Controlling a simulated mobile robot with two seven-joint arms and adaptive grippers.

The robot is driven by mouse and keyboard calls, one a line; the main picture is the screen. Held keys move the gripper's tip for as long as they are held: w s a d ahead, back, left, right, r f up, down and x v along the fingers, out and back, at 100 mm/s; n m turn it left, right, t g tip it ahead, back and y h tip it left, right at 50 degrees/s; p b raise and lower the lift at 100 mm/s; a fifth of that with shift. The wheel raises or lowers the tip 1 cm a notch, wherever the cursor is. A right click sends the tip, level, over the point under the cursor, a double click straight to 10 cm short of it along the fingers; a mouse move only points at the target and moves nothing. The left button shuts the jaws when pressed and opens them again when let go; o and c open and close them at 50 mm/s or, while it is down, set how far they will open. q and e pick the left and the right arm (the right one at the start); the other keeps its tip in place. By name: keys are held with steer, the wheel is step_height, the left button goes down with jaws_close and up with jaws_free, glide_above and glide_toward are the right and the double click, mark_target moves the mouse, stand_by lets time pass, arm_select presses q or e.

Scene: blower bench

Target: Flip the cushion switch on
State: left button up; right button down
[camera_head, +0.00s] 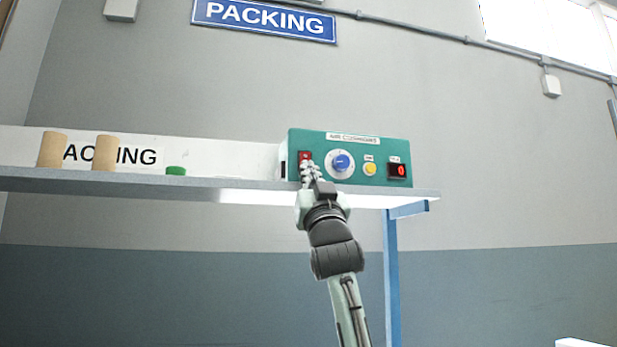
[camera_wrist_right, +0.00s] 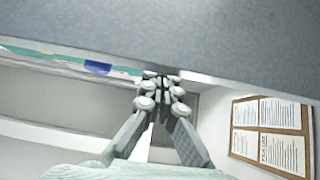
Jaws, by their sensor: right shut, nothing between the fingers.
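A green control box (camera_head: 348,146) labelled as air cushions stands on the right part of a shelf. Its red switch (camera_head: 305,156) is at the left of the front panel; whether it is on or off is too small to tell. My right gripper (camera_head: 307,167) is shut and empty, pointing up, with its fingertips just below the switch and partly over its lower edge. I cannot tell whether they touch it. In the right wrist view the closed fingertips (camera_wrist_right: 161,76) meet in front of a grey surface; the switch is not visible there. My left gripper is not in view.
The box also carries a blue knob (camera_head: 341,162), a yellow button (camera_head: 370,169) and a red-lit display (camera_head: 399,171). Two cardboard-coloured cylinders (camera_head: 52,150) and a green disc (camera_head: 176,171) are left on the shelf (camera_head: 130,183). The shelf's front edge passes close to my right gripper.

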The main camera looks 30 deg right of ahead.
steer(key=s+a, duration=0.3)
steer(key=s, duration=0.9)
steer(key=shift+s+a+f, duration=0.25)
steer(key=shift+f, duration=0.1)
